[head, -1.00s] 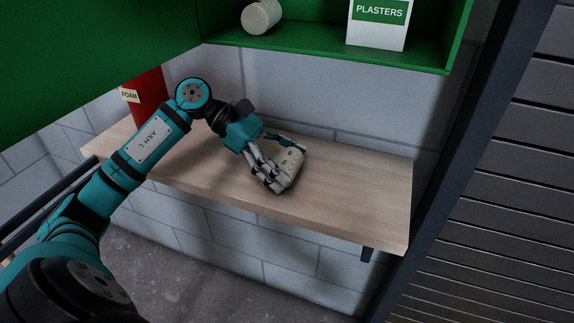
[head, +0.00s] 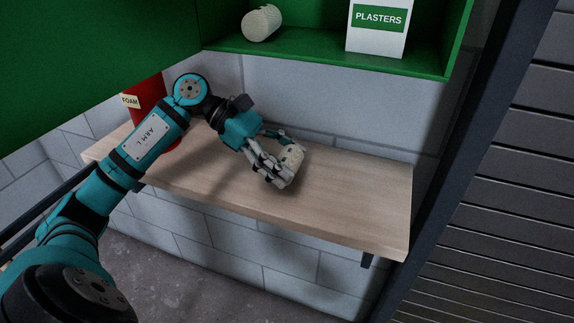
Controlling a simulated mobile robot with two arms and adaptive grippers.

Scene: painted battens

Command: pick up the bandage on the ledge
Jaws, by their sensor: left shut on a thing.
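The bandage (head: 293,158) is a small off-white roll between the fingers of my left gripper (head: 284,162). My left gripper is shut on it, and the fingers hide part of the roll. The gripper and bandage are over the middle of the wooden ledge (head: 350,205); I cannot tell whether the bandage still touches the wood. My right gripper is not in view.
A green cabinet (head: 330,58) above the ledge holds another off-white roll (head: 262,23) and a white box marked PLASTERS (head: 376,38). A red cylinder marked FOAM (head: 148,97) stands at the ledge's left end. The ledge's right part is clear.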

